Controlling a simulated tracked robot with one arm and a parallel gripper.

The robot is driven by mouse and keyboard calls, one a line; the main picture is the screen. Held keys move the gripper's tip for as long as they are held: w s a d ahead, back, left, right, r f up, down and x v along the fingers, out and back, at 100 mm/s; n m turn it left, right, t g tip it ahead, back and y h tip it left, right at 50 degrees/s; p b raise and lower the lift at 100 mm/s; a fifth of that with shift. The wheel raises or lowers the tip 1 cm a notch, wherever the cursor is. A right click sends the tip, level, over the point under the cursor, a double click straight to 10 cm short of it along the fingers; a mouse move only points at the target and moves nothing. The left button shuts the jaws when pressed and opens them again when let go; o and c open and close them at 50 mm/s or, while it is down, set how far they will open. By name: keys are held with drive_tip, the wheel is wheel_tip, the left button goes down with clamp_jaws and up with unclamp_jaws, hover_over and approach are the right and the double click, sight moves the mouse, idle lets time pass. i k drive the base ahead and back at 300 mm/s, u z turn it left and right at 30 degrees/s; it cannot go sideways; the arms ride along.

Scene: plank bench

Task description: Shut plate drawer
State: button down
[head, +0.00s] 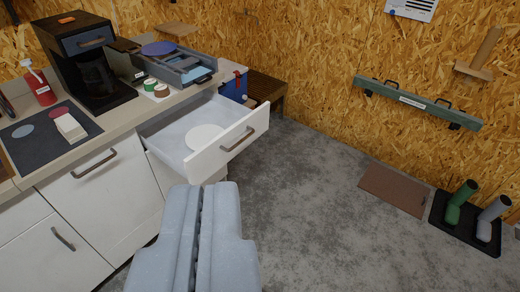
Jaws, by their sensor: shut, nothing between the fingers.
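The plate drawer (228,144) is pulled out of the white cabinet under the countertop. A white round plate (204,137) lies inside it. The drawer front has a dark handle (237,139) and faces right. My gripper (205,190) is shut and empty. In the picture it shows just below the open drawer, with its fingertips near the lower edge of the drawer front. I cannot tell whether it touches the drawer.
A coffee machine (85,55), a red bottle (40,88) and a dark mat (30,140) stand on the counter. A brown mat (393,190) and a black tray with boots or tubes (466,225) lie on the floor at right. The grey floor (310,220) between is clear.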

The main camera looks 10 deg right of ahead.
sight(164, 135)
drive_tip(key=z, duration=0.4)
drive_tip(key=i, duration=1.95)
drive_tip(key=u, duration=0.7)
